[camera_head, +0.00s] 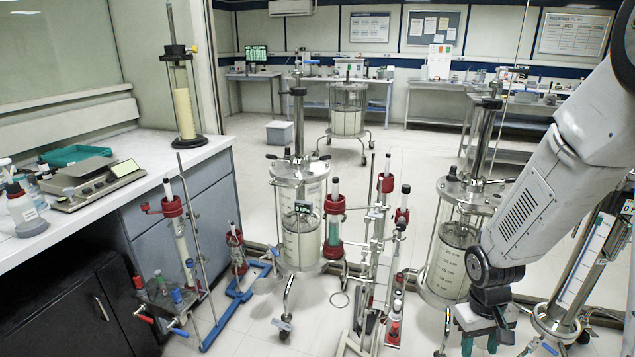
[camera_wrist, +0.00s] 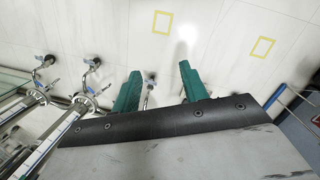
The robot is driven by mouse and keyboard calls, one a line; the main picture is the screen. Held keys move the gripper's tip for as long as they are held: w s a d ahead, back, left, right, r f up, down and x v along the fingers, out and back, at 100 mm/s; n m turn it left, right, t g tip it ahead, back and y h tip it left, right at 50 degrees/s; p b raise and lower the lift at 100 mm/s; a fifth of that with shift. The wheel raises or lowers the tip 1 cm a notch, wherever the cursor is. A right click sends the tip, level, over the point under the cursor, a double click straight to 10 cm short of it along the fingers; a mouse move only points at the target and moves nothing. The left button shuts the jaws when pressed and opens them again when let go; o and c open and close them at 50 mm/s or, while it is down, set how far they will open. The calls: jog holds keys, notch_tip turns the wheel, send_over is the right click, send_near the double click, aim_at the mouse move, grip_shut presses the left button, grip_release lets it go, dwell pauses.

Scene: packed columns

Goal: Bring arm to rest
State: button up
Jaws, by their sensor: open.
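My arm (camera_head: 545,190) reaches in from the right side of the head view and bends down at a dark wrist joint. My gripper (camera_head: 480,345) hangs at the bottom edge of that view, pointing down, with green fingertips. The gripper is open and holds nothing. In the head view it is in front of a large glass column (camera_head: 450,258) with a metal top; I cannot tell the exact gap between them.
A packed column stand (camera_head: 580,270) is close on the arm's right. Another glass column (camera_head: 300,225) and red-clamped stands (camera_head: 388,240) crowd the middle. A white bench (camera_head: 110,200) with a balance and bottles is at left. Pale floor with yellow squares (camera_wrist: 162,22) shows open below.

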jog(key=s+a+r+t, duration=0.1)
jog(key=s+a+r, duration=0.1)
jog(key=s+r, duration=0.3)
jog(key=s+a+r, duration=0.3)
jog(key=s+r, duration=0.3)
jog(key=r, duration=0.6)
jog(key=s+a+r+m+t+y, duration=0.1)
jog(key=s+a+r, duration=0.1)
jog(key=s+r, duration=0.4)
notch_tip(320, 180, up, 4)
jog(key=shift+s+a+f+t, duration=0.15)
jog(key=shift+a+t, duration=0.05)
jog(key=shift+t, duration=0.1)
